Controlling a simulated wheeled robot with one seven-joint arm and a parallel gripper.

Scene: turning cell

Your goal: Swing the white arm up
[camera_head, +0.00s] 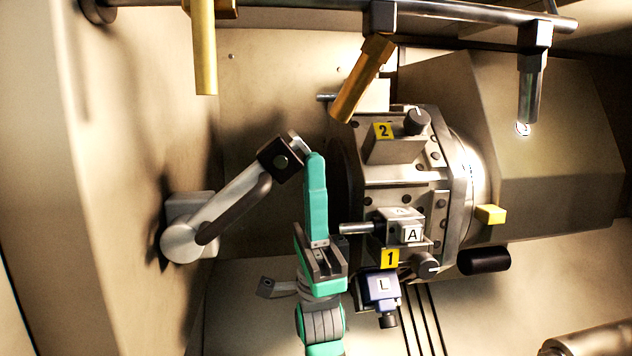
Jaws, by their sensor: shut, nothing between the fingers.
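The white arm (228,204) is a pale lever on a round pivot (182,242) at the left wall. It slants up to the right, with a dark strip along its lower side. Its free end carries a dark square block (280,160) with a small pale tip. My gripper (316,158), teal and grey, comes up from the bottom with its upper end just right of that block. It is shut and holds nothing. I cannot tell whether it touches the block or only overlaps it in view.
A turret (405,175) with yellow labels 1 and 2 stands close on the right, tools sticking out leftward. A rail (450,12) with brass and grey nozzles crosses the top; one brass nozzle (362,78) slants down toward the turret. The back wall above the white arm is mostly clear.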

